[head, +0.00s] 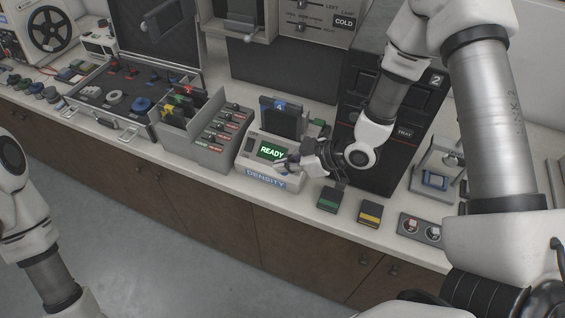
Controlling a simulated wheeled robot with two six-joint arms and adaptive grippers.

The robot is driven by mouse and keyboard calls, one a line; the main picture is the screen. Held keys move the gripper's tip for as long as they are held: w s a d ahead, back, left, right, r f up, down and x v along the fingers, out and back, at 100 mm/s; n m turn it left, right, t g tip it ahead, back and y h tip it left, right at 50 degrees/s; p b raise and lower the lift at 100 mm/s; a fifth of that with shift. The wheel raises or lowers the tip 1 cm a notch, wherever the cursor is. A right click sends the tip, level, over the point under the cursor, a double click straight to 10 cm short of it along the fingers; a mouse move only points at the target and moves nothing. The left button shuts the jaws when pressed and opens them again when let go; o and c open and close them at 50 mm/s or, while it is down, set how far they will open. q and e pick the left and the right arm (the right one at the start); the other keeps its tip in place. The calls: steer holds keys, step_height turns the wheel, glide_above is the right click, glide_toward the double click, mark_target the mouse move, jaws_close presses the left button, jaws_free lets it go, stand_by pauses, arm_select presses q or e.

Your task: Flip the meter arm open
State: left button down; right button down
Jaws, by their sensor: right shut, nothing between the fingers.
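The density meter (262,181) stands on the counter, with a green screen (271,151) reading READY and a blue DENSITY label on its front. A dark upright panel (283,122) with a blue tag rises at its back. I cannot tell which part is the meter arm, or its position; my right gripper hides the meter's right side. My right gripper (281,166) is shut and empty, at the right edge of the screen. Whether it touches the meter is unclear. Part of my left arm shows at the left edge, but its gripper is out of view.
A grey rack (206,153) with several labelled slots stands left of the meter. A green-marked block (328,199) and a yellow-marked block (369,213) lie right of it near the counter edge. A tall black unit (386,150) marked 2 stands behind my right wrist.

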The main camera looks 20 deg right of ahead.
steer(key=shift+s+d+r, duration=0.1)
steer(key=shift+s+d, duration=0.05)
steer(key=shift+d, duration=0.05)
steer(key=shift+w+a+f, duration=0.25)
steer(key=shift+a, duration=0.05)
steer(key=shift+s+a, duration=0.1)
steer(key=shift+a, duration=0.1)
steer(key=shift+s+a+r, duration=0.1)
steer(key=shift+s+r, duration=0.05)
steer(key=shift+s, duration=0.4)
steer(key=shift+w, duration=0.1)
